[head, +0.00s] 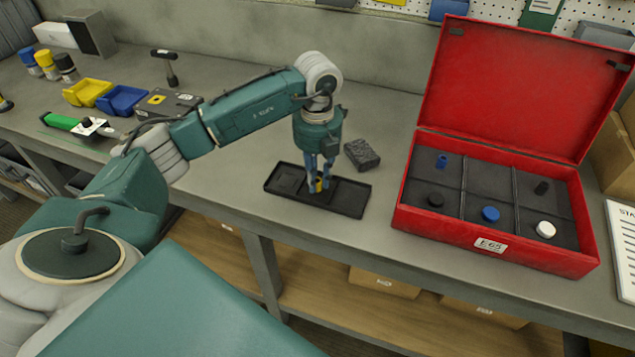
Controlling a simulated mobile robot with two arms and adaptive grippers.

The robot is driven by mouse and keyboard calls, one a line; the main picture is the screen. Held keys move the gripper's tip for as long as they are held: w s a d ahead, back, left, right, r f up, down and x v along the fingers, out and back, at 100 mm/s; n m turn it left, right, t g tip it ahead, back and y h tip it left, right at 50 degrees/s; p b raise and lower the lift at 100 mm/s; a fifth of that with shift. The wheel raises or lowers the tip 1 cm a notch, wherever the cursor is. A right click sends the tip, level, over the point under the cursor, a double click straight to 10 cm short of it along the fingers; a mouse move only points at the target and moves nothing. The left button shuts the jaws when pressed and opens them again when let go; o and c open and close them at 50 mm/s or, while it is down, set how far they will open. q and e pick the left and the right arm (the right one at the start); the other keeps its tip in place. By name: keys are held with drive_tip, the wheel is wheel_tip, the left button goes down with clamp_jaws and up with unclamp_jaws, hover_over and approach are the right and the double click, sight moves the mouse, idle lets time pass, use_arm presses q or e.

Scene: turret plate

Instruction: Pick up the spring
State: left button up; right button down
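My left gripper (319,184) points straight down over the black tray (347,201) on the bench. Its blue fingers straddle a small yellow cylindrical piece (318,185) in the tray's middle part. This piece may be the spring, but coils are too small to make out. The fingers partly hide it, and I cannot tell whether they press on it or stand apart from it. My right gripper is not in view.
A dark block (362,154) lies just behind the tray. The open red case (412,215) at right holds several small blue, black and white parts in compartments. Yellow (88,92) and blue (122,100) bins stand at left. Bench is clear between tray and case.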

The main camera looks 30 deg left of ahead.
use_arm(q)
clamp_jaws()
drive_tip(key=shift+r, duration=0.1)
